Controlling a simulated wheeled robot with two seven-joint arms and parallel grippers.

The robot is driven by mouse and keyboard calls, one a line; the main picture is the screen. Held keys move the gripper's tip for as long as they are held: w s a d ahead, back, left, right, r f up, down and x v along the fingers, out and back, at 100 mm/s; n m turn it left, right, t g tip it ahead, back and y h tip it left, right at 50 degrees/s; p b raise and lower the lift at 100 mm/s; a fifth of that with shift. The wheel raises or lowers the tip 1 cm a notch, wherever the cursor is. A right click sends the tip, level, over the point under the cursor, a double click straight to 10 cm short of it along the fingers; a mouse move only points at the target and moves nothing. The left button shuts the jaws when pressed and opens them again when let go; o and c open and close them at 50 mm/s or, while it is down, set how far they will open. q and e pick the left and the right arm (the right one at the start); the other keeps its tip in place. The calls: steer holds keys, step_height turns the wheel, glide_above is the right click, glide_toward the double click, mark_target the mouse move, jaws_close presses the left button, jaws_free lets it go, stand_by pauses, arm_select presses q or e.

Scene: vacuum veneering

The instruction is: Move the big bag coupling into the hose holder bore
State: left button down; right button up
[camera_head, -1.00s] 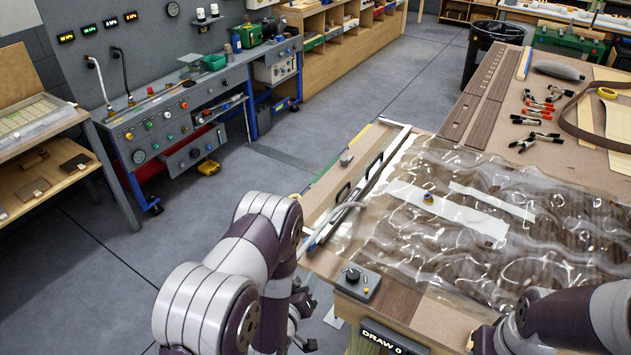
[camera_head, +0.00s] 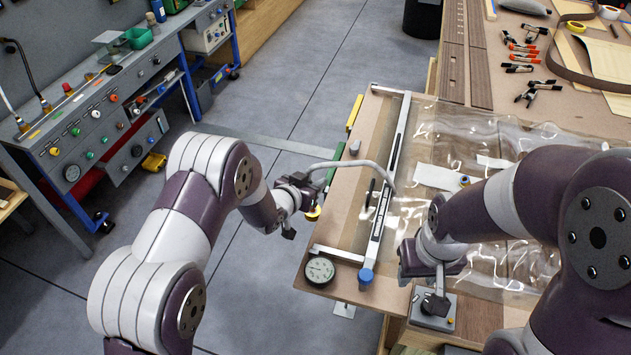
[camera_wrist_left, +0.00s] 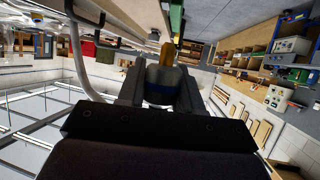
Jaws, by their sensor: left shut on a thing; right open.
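My left gripper (camera_head: 309,194) is shut on the big bag coupling, off the left edge of the veneering table. In the left wrist view the coupling (camera_wrist_left: 162,82) is a grey body with a blue band and a brass-coloured tip, between the two fingers. A grey hose (camera_head: 345,164) arcs from the left gripper to the clear vacuum bag (camera_head: 440,130). My right gripper (camera_head: 436,296) is open, low over a grey control box on the table's front edge. I cannot surely pick out the hose holder or its bore.
A round gauge (camera_head: 320,271) and a blue knob (camera_head: 366,276) are at the table's near left corner. Several clamps (camera_head: 523,60) lie at the back. A workbench (camera_head: 100,120) stands left across open floor.

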mark_target(313, 213)
arm_select(q)
steer(key=shift+w+d+m+b, duration=0.35)
steer(key=shift+d+m, duration=0.05)
steer(key=shift+d, duration=0.1)
step_height(313, 213, down, 5)
steer(key=b, duration=0.4)
steer(key=shift+f, duration=0.1)
steer(key=shift+b, duration=0.35)
stand_by(1.3)
steer(key=shift+f+b, duration=0.65)
steer(key=shift+f, duration=0.05)
steer(key=shift+r, duration=0.3)
stand_by(1.7)
